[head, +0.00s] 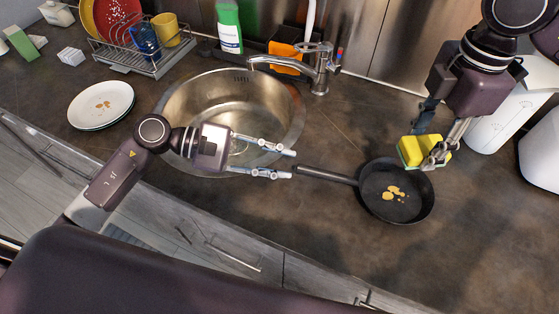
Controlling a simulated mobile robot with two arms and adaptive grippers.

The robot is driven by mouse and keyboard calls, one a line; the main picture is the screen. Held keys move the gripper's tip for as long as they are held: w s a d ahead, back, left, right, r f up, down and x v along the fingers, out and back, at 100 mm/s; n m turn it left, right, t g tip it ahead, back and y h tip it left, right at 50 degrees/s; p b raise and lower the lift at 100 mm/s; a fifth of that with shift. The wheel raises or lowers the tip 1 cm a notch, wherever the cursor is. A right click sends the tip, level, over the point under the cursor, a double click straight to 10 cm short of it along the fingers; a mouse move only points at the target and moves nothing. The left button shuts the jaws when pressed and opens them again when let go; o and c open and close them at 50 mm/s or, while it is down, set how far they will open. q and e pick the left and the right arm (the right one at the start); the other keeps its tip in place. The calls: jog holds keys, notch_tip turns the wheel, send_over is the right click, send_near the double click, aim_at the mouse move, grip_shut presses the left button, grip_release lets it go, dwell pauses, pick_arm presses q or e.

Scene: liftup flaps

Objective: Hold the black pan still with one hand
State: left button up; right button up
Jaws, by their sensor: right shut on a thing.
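The black pan (402,208) sits on the dark countertop at the right, with yellowish food bits in it. Its handle (325,174) points left. My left gripper (292,164) comes in from the left with its two fingers spread apart, one above and one below the line of the handle. The handle's end is at the fingertips; I cannot tell whether they touch it. My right gripper (438,155) is shut on a yellow and green sponge (410,151) at the pan's upper rim. I cannot tell whether the sponge touches the pan.
A round steel sink (287,90) with a faucet (318,72) lies behind my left gripper. A plate (101,104) with crumbs and a dish rack (150,66) are at the left. White containers (505,117) stand at the right. The counter right of the pan is clear.

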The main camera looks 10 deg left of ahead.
aim_at(330, 176)
pick_arm(q)
jog(key=shift+s+d+f, duration=0.15)
jog(key=shift+d+f, duration=0.05)
jog(key=shift+d, duration=0.1)
jog(key=x, duration=1.1)
jog(key=shift+d+f, duration=0.1)
jog(key=shift+d, duration=0.15)
grip_shut()
